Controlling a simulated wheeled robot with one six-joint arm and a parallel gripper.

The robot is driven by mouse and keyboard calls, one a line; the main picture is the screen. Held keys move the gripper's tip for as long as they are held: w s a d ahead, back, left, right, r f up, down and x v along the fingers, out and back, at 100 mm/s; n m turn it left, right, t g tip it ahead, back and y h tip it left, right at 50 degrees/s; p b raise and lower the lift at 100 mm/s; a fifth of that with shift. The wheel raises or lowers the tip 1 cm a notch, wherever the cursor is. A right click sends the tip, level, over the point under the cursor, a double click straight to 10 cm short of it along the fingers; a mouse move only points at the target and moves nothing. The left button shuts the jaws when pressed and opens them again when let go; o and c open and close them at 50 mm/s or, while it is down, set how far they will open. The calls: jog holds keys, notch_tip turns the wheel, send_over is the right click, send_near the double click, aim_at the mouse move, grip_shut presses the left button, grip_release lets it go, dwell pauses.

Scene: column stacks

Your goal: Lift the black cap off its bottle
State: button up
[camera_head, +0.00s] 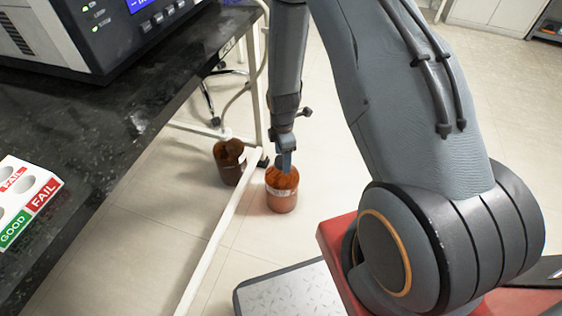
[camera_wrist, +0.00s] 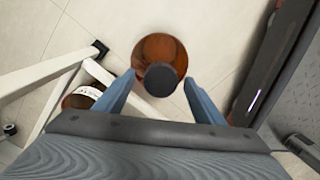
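A brown bottle (camera_head: 282,200) with a pale band around it stands upright on the floor under my gripper (camera_head: 286,160). In the wrist view the same bottle (camera_wrist: 157,47) is seen from above, with a round black cap (camera_wrist: 160,80) on it. My gripper's two blue-grey fingers (camera_wrist: 159,85) are spread apart, one on each side of the cap, with visible gaps. The gripper is open and empty. In the head view the cap is hidden behind the gripper. The exact height of the fingertips against the cap is hard to tell.
A second brown bottle (camera_head: 229,165) stands to the left, partly behind a white table leg bar (camera_head: 222,225); it also shows in the wrist view (camera_wrist: 84,96). The black table (camera_head: 95,150) holds a GOOD/FAIL rack (camera_head: 22,200) and a machine (camera_head: 95,35).

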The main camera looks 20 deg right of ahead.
jog(key=c, duration=0.9)
jog(key=shift+r, duration=0.1)
notch_tip(320, 180, up, 10)
jog(key=p, duration=0.2)
jog(key=shift+p, duration=0.35)
jog(key=s+r+m+p, duration=0.3)
jog(key=r+m+p, duration=0.3)
jog(key=r, duration=0.3)
jog(key=s+r+m+p, duration=0.4)
jog(key=r+m+p, duration=0.2)
jog(key=r+p, duration=0.3)
jog(key=s+r+m+p, duration=0.4)
jog(key=r+m+p, duration=0.1)
jog(key=r+p, duration=0.3)
jog(key=shift+s+a+r+m, duration=0.1)
jog(key=shift+a+r+m, duration=0.1)
jog(key=shift+r, duration=0.15)
jog(key=shift+s+a+r+m, duration=0.1)
jog(key=shift+r+m, duration=0.1)
jog(key=shift+r, duration=0.15)
